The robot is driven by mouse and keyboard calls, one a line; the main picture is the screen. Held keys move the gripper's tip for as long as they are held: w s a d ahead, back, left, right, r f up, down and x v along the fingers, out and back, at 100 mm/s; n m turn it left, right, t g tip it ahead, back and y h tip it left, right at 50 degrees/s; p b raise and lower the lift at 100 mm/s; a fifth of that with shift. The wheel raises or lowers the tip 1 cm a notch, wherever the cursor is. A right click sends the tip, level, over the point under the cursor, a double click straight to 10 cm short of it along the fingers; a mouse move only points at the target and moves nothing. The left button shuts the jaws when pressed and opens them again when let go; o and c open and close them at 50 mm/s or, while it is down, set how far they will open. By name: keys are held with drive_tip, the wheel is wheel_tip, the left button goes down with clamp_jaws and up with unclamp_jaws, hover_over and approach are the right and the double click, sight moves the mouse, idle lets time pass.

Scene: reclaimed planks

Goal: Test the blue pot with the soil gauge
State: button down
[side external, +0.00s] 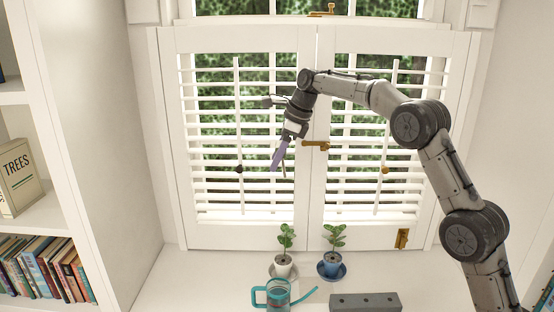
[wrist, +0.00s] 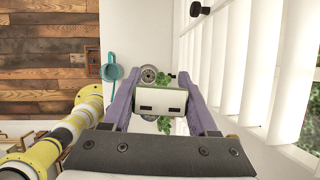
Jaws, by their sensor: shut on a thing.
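The blue pot (side external: 331,269) stands upright on a blue saucer on the white sill, with a small leafy plant in it. My gripper (side external: 279,164) is high above the sill, up and left of the blue pot, in front of the left shutter. In the wrist view its purple fingers are shut on a pale block-shaped thing with two dark slots (wrist: 160,103), which looks like the soil gauge. The gauge is hard to make out in the side view. In the wrist view, pots and leaves (wrist: 184,80) show beyond it, partly hidden.
A white pot (side external: 283,267) with a plant stands left of the blue pot. A teal watering can (side external: 277,296) is in front, its spout reaching right. A grey block with holes (side external: 366,302) lies at front right. White shutters (side external: 240,200) stand behind.

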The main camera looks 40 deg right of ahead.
sight(279, 143)
drive_tip(key=r, duration=0.5)
drive_tip(key=shift+d+r, duration=0.1)
drive_tip(key=shift+d, duration=0.1)
drive_tip(key=s+d+n+y, duration=0.2)
drive_tip(key=s+d+n, duration=0.2)
drive_tip(key=s+d, duration=0.75)
wheel_tip(279, 143, down, 29)
drive_tip(key=g+y, duration=0.1)
drive_tip(key=shift+w+d, duration=0.2)
drive_tip(key=shift+d, duration=0.2)
drive_tip(key=shift+f, duration=1.8)
drive_tip(key=shift+f, duration=2.9)
drive_tip(key=shift+c, duration=0.5)
unclamp_jaws()
